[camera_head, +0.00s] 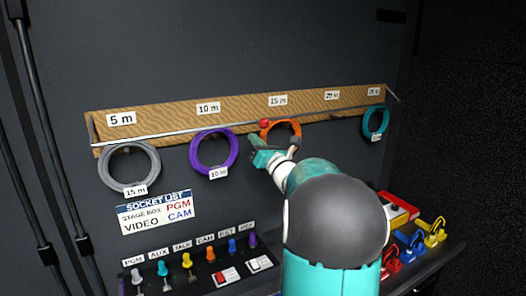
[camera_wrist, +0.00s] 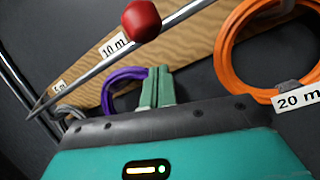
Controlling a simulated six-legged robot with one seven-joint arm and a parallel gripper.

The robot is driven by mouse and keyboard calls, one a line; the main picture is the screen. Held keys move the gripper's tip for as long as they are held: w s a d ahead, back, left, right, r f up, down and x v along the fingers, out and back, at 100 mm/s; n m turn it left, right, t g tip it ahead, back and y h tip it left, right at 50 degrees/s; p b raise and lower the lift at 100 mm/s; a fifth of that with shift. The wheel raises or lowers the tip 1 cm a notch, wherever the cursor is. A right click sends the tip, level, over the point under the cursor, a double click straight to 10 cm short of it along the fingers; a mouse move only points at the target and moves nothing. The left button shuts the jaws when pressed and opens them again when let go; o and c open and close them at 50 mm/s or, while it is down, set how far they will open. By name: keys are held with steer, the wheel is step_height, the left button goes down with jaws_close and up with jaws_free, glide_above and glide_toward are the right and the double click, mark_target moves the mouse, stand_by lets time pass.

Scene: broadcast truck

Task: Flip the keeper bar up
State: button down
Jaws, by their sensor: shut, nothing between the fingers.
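The keeper bar (camera_head: 185,133) is a thin silver rod running across the front of a wooden board, low along it, with bent ends at both sides. It also shows in the wrist view (camera_wrist: 85,78), crossing diagonally. A red knob (camera_head: 264,123) sits on the bar near its middle and appears large in the wrist view (camera_wrist: 141,20). My gripper (camera_head: 259,153) is just below the knob, its green fingers (camera_wrist: 157,87) shut and empty. In the wrist view the fingertips are apart from the knob in the picture. My arm hides part of the orange coil in the head view.
The wooden board (camera_head: 240,117) has length labels. Grey (camera_head: 105,167), purple (camera_head: 197,155), orange (camera_wrist: 228,50) and teal (camera_head: 367,124) cable coils hang along it. Below are a patch panel (camera_head: 190,275) with coloured plugs and, at right, red, blue and yellow items (camera_head: 435,232).

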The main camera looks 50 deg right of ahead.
steer(key=s+r, duration=0.2)
steer(key=shift+s+d+r, duration=0.15)
steer(key=shift+s+r, duration=0.2)
steer(key=shift+r, duration=0.05)
